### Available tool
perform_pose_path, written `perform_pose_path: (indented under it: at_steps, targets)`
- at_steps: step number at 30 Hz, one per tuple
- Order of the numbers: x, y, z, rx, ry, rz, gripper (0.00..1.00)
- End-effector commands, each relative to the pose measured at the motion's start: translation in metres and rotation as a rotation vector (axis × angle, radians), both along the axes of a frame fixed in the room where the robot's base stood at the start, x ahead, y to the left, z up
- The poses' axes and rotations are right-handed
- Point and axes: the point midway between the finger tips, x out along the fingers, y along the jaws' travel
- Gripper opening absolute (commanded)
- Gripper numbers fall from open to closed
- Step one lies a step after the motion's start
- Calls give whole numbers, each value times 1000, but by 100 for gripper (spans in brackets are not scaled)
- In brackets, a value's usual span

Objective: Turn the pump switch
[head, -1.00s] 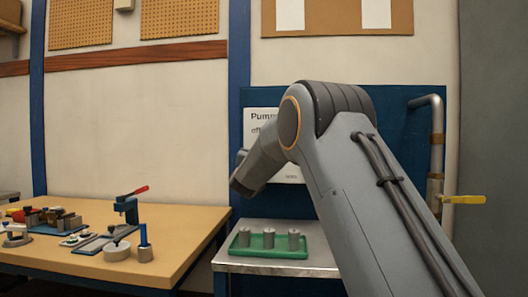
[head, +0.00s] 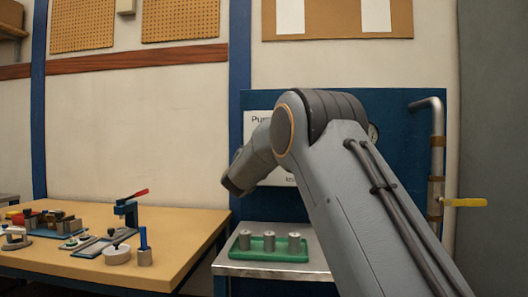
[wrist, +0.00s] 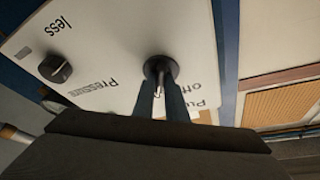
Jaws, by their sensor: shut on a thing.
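The white pump panel (head: 256,126) hangs on the blue board; my arm covers much of it in the head view. The panel shows upside down in the wrist view (wrist: 110,35). The pump switch (wrist: 160,67) is a dark round knob beside the words "Pump" and "off". My gripper (wrist: 161,92) is shut on the pump switch, its two fingers reaching to the knob. How far the switch is turned is hard to tell. In the head view the fingers are hidden behind my wrist.
A black pressure knob (wrist: 55,68) sits on the same panel, clear of the fingers. A pipe (head: 437,150) with a yellow lever (head: 464,202) stands at the right. Below are a green tray (head: 268,255) with three metal cylinders and a wooden workbench (head: 185,225) with tools.

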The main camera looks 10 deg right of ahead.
Motion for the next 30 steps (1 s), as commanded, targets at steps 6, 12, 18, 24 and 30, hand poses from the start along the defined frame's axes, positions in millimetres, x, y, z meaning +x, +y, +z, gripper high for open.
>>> perform_pose_path:
  at_steps: [6, 12, 18, 24, 30]
  targets:
    - [0, 0, 0, 1, 0, 0, 30]
    - [0, 0, 0, 0, 0, 0, 30]
    - [-12, 7, -4, 1, 1, 2, 30]
    - [-39, 23, -16, 0, 1, 2, 30]
    - [-59, 34, -24, 0, 1, 1, 30]
